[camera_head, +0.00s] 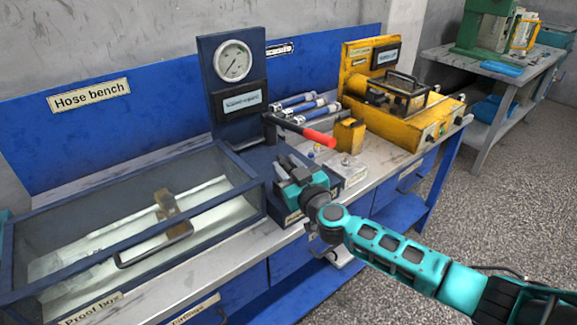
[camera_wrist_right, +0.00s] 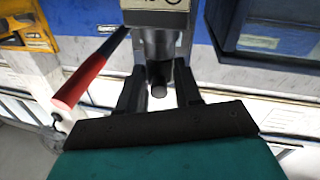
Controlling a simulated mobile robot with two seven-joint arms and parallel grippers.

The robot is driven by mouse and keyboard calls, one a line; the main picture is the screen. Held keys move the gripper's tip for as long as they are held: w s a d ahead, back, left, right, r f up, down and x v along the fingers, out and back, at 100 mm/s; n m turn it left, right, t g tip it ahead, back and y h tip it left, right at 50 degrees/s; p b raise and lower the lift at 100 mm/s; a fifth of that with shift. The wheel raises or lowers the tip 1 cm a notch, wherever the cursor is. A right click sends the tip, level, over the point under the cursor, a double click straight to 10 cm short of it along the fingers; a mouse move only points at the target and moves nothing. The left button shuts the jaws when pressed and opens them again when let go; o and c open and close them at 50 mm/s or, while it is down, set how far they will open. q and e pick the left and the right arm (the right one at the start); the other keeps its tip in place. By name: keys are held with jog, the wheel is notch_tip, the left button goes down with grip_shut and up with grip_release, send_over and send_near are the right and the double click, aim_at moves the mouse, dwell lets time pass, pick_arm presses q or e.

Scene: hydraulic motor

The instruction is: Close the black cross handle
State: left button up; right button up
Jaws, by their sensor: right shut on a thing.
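My right gripper (camera_head: 291,168) reaches in over the dark blue pump unit in the head view. In the right wrist view its two black fingers (camera_wrist_right: 158,88) are shut on a short black bar of the black cross handle (camera_wrist_right: 158,92), whose round end faces the camera. The rest of the handle is mostly hidden by the fingers and the wrist. In the head view the gripper itself covers the handle. My left gripper is not in view.
A red-gripped lever (camera_head: 315,136) juts out close beside my right gripper; it also shows in the right wrist view (camera_wrist_right: 80,82). A gauge panel (camera_head: 232,90) rises behind. A glass-topped proof box (camera_head: 130,225) lies left, a yellow machine (camera_head: 400,115) right.

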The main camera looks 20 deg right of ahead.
jog(key=m+h, duration=0.2)
jog(key=h, duration=0.1)
jog(key=a+m+h, duration=0.1)
jog(key=m+h, duration=0.1)
jog(key=h, duration=0.1)
jog(key=shift+f+h, duration=0.1)
jog(key=shift+h, duration=0.2)
jog(key=shift+w+a+m+g+h, duration=0.1)
jog(key=shift+m+g+h, duration=0.5)
jog(key=shift+m+h, duration=0.6)
jog(key=shift+a+m+g+h, duration=0.1)
jog(key=shift+m+g+h, duration=0.6)
jog(key=shift+h, duration=1.1)
jog(key=o, duration=1)
jog(key=shift+m, duration=0.3)
jog(key=shift+r, duration=0.2)
jog(key=shift+a, duration=0.1)
